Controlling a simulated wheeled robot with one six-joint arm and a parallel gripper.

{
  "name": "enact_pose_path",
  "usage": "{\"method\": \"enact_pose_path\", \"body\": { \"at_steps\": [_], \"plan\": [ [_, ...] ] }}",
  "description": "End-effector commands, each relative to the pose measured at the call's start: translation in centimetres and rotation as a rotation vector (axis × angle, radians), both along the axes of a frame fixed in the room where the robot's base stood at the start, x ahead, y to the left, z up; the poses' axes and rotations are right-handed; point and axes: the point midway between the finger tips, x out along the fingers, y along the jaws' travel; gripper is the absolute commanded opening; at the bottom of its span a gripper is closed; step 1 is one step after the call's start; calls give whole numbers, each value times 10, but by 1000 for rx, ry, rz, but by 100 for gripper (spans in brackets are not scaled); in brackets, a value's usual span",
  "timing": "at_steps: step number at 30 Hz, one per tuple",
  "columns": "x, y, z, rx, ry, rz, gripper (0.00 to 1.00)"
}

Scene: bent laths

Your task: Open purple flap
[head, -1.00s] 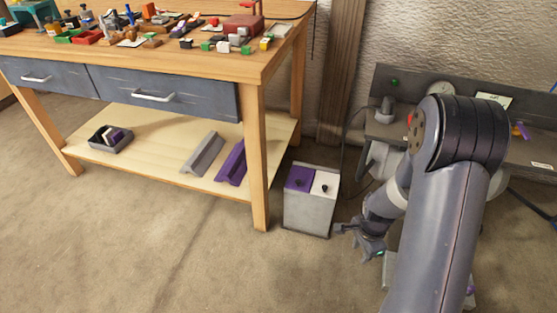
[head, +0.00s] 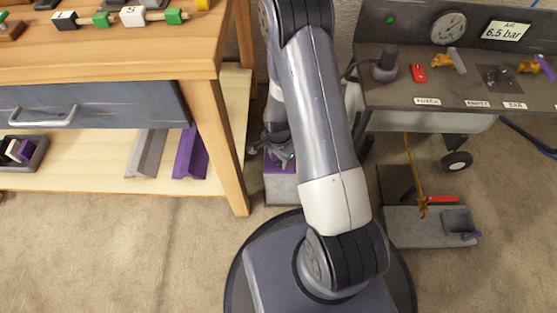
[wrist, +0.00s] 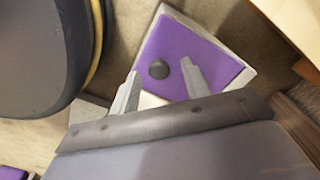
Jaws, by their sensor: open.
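The purple flap (wrist: 210,65) tops a pale box and lies flat, with a round dark knob (wrist: 158,69) on it. My gripper (wrist: 160,67) is open in the wrist view, its two fingers apart on either side of the knob in the picture. I cannot tell whether they touch it. In the head view, my gripper (head: 272,148) is low over the box (head: 282,190), beside the table leg. A strip of the purple flap (head: 274,168) shows under it. My arm hides the rest of the box top, including the white flap.
The wooden workbench (head: 205,72) stands left of the box, its leg (head: 228,150) close by. Its lower shelf (head: 80,181) holds a grey and a purple profile. A grey cart (head: 440,95) stands right, with a low grey base (head: 415,228) on the floor.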

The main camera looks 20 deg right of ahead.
Motion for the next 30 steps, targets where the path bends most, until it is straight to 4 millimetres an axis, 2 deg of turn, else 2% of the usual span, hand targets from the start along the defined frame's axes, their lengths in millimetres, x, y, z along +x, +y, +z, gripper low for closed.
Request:
{"method": "enact_pose_path", "body": {
  "at_steps": [3, 11, 27, 30],
  "plan": [
    [0, 0, -7, 0, 0, 0, 45],
    [0, 0, -8, 0, -1, 0, 45],
    [0, 0, -7, 0, -1, 0, 2],
    [0, 0, -7, 0, -1, 0, 0]
  ]
}}
